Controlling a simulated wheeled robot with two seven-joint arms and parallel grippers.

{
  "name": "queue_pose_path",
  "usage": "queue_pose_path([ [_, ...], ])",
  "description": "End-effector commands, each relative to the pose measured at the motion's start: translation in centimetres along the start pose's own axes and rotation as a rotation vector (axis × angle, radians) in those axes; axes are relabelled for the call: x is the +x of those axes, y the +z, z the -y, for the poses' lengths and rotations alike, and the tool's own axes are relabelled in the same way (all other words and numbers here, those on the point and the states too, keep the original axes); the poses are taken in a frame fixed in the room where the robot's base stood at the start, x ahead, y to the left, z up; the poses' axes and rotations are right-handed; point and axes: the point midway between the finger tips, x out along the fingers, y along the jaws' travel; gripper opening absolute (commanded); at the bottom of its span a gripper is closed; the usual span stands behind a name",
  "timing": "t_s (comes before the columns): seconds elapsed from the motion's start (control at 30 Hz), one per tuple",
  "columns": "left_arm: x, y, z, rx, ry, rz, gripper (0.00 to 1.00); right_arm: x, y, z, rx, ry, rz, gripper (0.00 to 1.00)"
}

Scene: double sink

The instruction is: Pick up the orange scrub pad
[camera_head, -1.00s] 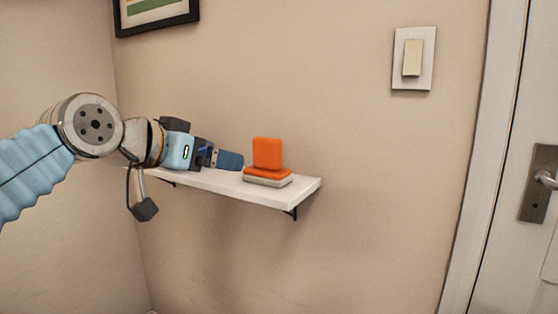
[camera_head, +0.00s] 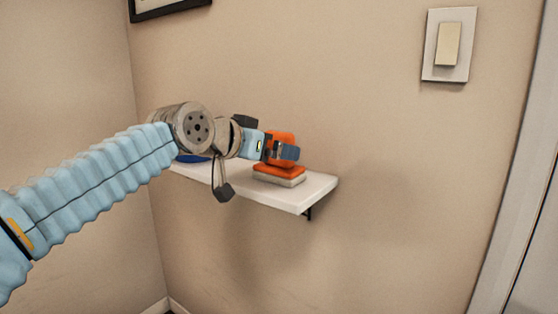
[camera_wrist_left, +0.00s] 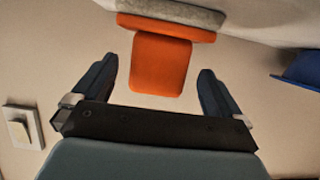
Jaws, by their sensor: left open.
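An upright orange scrub pad (camera_head: 283,136) stands on a stack on the white shelf, partly hidden by my gripper in the head view. Under it lie a flat orange layer (camera_head: 279,170) and a pale grey pad (camera_head: 279,180). In the left wrist view the upright pad (camera_wrist_left: 160,65) is between the two dark blue fingers, with a gap on each side. My left gripper (camera_head: 288,152) is open, its fingers beside the upright pad. My right gripper is in neither view.
The white shelf (camera_head: 318,188) is fixed to the beige wall, with free room to the right of the stack. A blue object (camera_head: 192,158) lies on the shelf behind my arm and also shows in the wrist view (camera_wrist_left: 300,70). A light switch (camera_head: 449,44) is on the wall.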

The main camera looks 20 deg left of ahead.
Motion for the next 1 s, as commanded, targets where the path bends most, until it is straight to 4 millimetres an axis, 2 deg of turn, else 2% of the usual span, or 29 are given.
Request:
queue_pose_path([
  [0.2, 3.4, 0.1, -0.1, 0.0, 0.001, 0.003, 1.0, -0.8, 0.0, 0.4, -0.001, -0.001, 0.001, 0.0],
  [0.3, 4.0, 0.1, -0.1, 0.001, 0.001, 0.002, 1.0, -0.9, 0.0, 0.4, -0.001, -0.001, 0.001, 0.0],
  [0.5, 4.1, 0.2, -0.1, 0.0, 0.0, 0.001, 1.0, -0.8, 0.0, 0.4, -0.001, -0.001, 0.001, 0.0],
  [0.87, 4.0, 0.1, 0.0, 0.0, 0.0, 0.001, 0.46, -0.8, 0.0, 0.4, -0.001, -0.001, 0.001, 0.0],
  [1.0, 4.0, 0.1, 0.0, 0.0, 0.0, 0.0, 0.45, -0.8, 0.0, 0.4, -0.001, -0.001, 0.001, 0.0],
])
